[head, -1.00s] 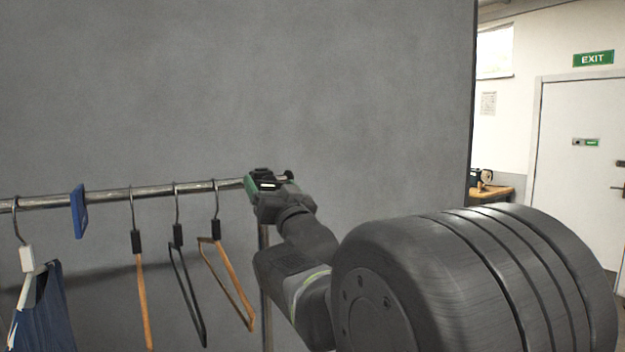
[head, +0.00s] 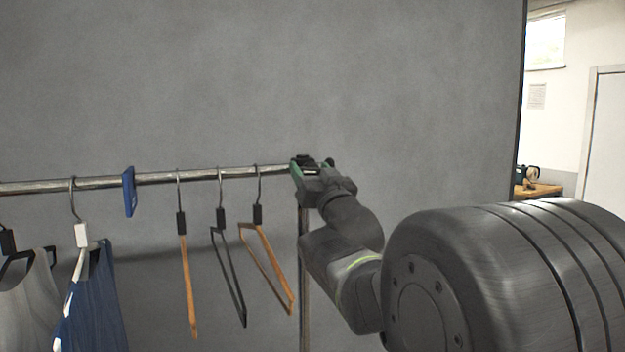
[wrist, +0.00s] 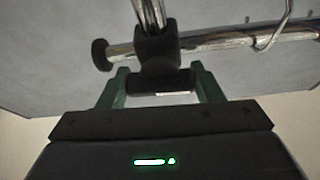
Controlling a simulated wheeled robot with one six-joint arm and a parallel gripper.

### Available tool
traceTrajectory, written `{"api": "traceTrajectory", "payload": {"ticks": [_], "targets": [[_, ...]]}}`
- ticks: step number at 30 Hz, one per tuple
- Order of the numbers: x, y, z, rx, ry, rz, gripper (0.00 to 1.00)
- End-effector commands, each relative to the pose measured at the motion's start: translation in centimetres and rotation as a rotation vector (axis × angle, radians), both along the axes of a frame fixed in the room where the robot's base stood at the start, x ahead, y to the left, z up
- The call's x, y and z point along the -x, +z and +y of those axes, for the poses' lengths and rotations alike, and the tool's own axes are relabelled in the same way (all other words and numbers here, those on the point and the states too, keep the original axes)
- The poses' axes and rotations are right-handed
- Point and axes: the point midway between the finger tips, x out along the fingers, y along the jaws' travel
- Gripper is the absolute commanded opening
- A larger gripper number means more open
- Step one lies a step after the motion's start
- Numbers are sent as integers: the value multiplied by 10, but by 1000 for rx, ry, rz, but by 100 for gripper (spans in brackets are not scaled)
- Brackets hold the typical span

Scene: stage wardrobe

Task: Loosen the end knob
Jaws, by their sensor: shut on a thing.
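The metal clothes rail (head: 225,174) runs across the head view and meets its upright (head: 304,270) at the right end. In the wrist view a black bracket (wrist: 158,48) joins rail and upright. A dark, wide knob (wrist: 160,83) sits at the bracket, between my green fingers. My gripper (wrist: 161,88) is shut on this knob, one finger at each side. In the head view my gripper (head: 313,168) is at the rail's right end and hides the knob. A round black cap (wrist: 100,55) ends the rail, clear of the fingers.
Empty hangers (head: 258,215) hang just left of my gripper. A blue tag (head: 129,192) and a blue garment (head: 92,300) are farther left. A grey wall panel (head: 400,90) stands behind. A wooden table (head: 540,190) shows at the far right.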

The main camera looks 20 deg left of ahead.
Motion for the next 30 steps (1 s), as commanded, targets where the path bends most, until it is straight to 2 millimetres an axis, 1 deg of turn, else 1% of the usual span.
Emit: {"api": "traceTrajectory", "payload": {"ticks": [1,7,16,17,18,20,30], "targets": [[0,-5,-1,15,-2,-22,37],[0,-2,0,63,-1,-75,37],[0,0,0,67,-1,-79,37],[0,0,0,67,-1,-79,64],[0,0,0,67,-1,-79,72],[0,0,0,67,-1,-79,82],[2,-2,-3,66,-1,-78,82]]}}
